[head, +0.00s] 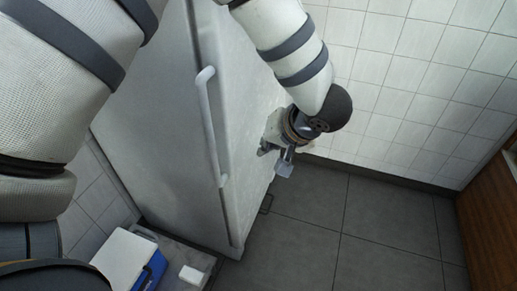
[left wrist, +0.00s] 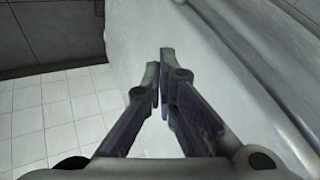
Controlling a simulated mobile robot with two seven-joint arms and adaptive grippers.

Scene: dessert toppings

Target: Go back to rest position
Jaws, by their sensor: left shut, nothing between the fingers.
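My left gripper (head: 276,162) is shut and empty in the head view. It hangs near the right side of a tall white fridge-like cabinet (head: 165,120). Its arm comes down from the top of the picture. In the left wrist view, the two fingers (left wrist: 160,85) meet at their tips with nothing between them. The pale cabinet surface (left wrist: 215,55) is close behind and to the right of them. I cannot tell whether the fingers touch it. My right gripper is not in view.
The cabinet has a long vertical handle (head: 210,130). A blue and white cooler box (head: 128,260) and a small white block (head: 192,276) are at the lower left. The dark tiled floor (head: 340,225) is clear. White tiled wall (head: 420,80) and a wooden panel (head: 490,220) are at right.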

